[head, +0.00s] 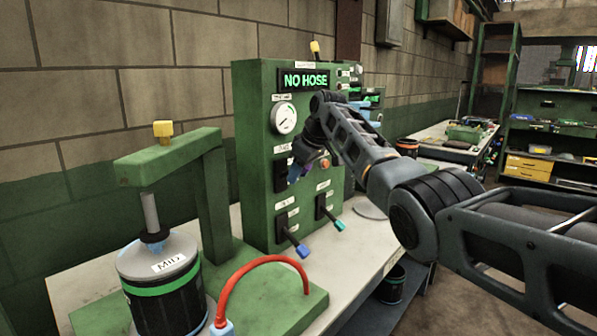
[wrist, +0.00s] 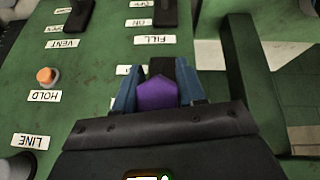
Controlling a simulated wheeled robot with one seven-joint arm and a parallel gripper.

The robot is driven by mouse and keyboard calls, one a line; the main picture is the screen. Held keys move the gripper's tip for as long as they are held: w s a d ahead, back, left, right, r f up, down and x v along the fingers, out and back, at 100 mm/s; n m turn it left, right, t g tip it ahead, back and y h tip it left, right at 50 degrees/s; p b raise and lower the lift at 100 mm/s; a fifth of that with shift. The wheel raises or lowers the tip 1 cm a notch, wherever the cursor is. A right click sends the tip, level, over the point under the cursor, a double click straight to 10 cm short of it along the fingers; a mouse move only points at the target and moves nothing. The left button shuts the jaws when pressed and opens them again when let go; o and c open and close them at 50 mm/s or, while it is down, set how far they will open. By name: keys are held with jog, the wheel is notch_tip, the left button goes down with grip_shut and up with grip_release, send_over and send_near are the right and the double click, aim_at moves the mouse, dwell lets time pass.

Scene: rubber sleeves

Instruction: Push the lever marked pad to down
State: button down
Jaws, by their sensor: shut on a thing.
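My gripper (wrist: 158,92) is shut on a purple lever handle (wrist: 157,94), with a blue finger on each side of it. In the head view, my gripper (head: 297,172) is at the front of the green control panel (head: 254,120), beside a dark lever plate (head: 280,175). The label by this lever is partly hidden in the wrist view and too small to read in the head view, so I cannot read "pad". The lever's exact tilt is hidden by my gripper.
Below are a blue-tipped lever (head: 302,251) and a teal-tipped lever (head: 339,226). An orange knob (wrist: 47,76) sits by a HOLD label. The display (head: 305,80) reads NO HOSE. A green press (head: 215,180) with a black-and-green cylinder (head: 165,300) and red hose (head: 262,260) stands left.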

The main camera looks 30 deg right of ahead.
jog(key=shift+r, duration=0.15)
jog(key=c, duration=0.7)
grip_release()
jog(key=shift+c, duration=0.2)
jog(key=shift+b+v, duration=0.95)
jog(key=shift+v, duration=2.8)
jog(key=shift+a, duration=0.1)
jog(key=shift+s, duration=0.1)
